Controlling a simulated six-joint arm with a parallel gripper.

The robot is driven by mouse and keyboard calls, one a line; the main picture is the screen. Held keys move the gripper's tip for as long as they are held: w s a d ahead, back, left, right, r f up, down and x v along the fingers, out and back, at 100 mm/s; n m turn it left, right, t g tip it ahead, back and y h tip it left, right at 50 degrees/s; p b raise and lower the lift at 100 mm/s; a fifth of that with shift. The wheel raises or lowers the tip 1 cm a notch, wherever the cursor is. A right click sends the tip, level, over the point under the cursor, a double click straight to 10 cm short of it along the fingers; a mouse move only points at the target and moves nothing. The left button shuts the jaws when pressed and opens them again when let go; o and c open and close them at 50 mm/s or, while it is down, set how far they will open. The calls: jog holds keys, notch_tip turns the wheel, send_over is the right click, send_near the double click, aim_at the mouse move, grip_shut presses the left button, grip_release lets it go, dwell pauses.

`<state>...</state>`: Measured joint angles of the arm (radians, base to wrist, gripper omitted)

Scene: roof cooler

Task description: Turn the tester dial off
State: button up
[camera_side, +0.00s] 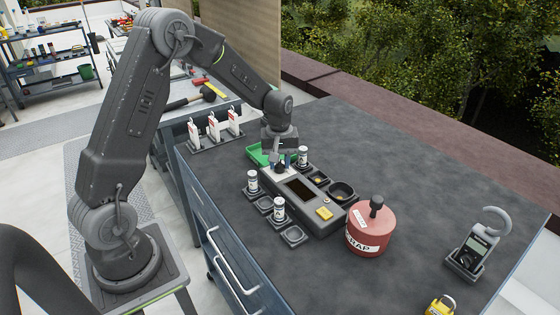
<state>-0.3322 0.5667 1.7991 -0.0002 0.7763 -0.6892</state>
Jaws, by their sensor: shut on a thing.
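The tester is a grey console (321,217) with a dark screen (299,190) and a yellow piece (325,213) at its near end. It stands in the middle of the dark bench. My gripper (281,162) points down over the console's far left end and is shut on a small dark knob, the tester dial (281,169). My fingers mostly hide the dial, so I cannot read its setting.
White-labelled cylinders (279,209) stand in holders around the console. A green tray (257,154) lies behind my gripper. A red SCRAP can (371,230) stands to the right, with a clamp meter (470,252) farther right. White-and-red packs (213,126) stand at back left.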

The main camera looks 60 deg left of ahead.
jog(key=shift+n, duration=0.4)
jog(key=o, duration=0.8)
jog(key=shift+r, duration=0.1)
notch_tip(320, 180, up, 14)
jog(key=shift+f, duration=0.15)
jog(key=shift+s, duration=0.1)
jog(key=s+d+r+m+t, duration=0.3)
jog(key=s+d+r+m, duration=0.35)
jog(key=s+d, duration=0.4)
jog(key=s+d+m+t, duration=0.1)
jog(key=s+m, duration=0.1)
jog(key=s, duration=0.2)
jog(key=s+d+m, duration=0.1)
jog(key=s+m, duration=0.1)
jog(key=s, duration=0.2)
jog(key=s+d+m+t, duration=0.1)
jog(key=s+d+m, duration=0.1)
jog(key=s, duration=0.2)
jog(key=shift+f+t, duration=0.3)
